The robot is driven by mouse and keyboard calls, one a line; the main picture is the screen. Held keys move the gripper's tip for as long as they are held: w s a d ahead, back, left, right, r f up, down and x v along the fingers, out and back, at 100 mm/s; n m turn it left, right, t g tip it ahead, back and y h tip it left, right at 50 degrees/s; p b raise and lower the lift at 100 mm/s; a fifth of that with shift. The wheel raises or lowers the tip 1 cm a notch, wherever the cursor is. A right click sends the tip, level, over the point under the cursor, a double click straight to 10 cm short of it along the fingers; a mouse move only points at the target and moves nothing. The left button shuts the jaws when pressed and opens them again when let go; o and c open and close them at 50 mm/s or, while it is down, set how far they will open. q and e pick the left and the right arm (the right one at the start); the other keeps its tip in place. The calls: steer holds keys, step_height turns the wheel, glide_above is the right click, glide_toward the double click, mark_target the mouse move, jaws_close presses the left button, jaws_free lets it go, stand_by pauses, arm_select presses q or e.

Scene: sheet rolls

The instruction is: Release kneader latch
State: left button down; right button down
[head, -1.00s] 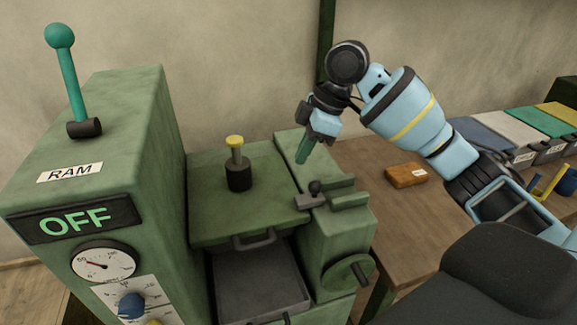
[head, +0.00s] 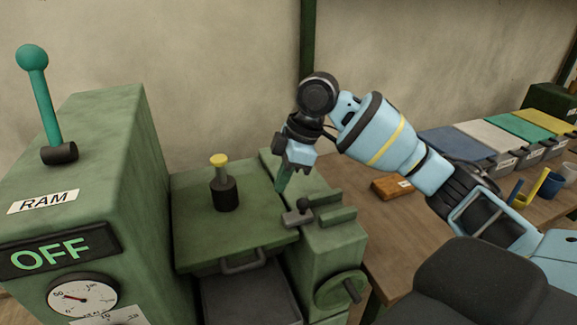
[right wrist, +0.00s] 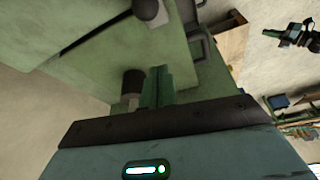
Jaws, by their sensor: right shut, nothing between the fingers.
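The latch is a grey sliding piece with a black knob (head: 303,204), on the green housing at the right side of the kneader lid (head: 235,225). My right gripper (head: 282,182) is shut and empty, its green fingers pointing down just behind and left of the latch knob. In the head view I cannot tell whether they touch it. In the right wrist view the fingers (right wrist: 157,90) are together, beside a dark knob-like shape (right wrist: 133,82). What seems to be my left gripper (right wrist: 283,34) shows small at the right wrist view's upper right; its opening is unclear.
A yellow-topped plunger (head: 222,182) stands on the lid. A green RAM cabinet (head: 100,150) reading OFF, with a lever (head: 42,100), stands at left. A handwheel (head: 342,290) is below the latch. The wooden table (head: 385,235) holds a brown block (head: 392,187) and coloured bins (head: 455,145).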

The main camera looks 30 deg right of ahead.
mark_target(309, 209)
steer(key=x, duration=0.4)
steer(key=shift+d+f, duration=0.1)
steer(key=shift+f, duration=0.25)
steer(key=d, duration=0.1)
steer(key=s+d, duration=0.1)
steer(key=shift+s+d, duration=0.15)
steer(key=shift+d, duration=0.25)
arm_select(q)
steer(key=shift+w+r, duration=0.15)
steer(key=shift+w, duration=0.05)
arm_select(e)
steer(key=shift+s+d+f, duration=0.1)
steer(key=shift+d+f, duration=0.05)
steer(key=shift+d, duration=0.05)
arm_select(q)
steer(key=shift+a, duration=0.1)
arm_select(e)
steer(key=d, duration=0.4)
steer(key=shift+s+p, duration=0.4)
steer(key=shift+s+d, duration=0.25)
steer(key=shift+s, duration=0.05)
arm_select(q)
steer(key=shift+s+a+r, duration=0.3)
steer(key=shift+a, duration=0.05)
arm_select(e)
steer(key=shift+w, duration=0.2)
steer(key=shift+f, duration=0.1)
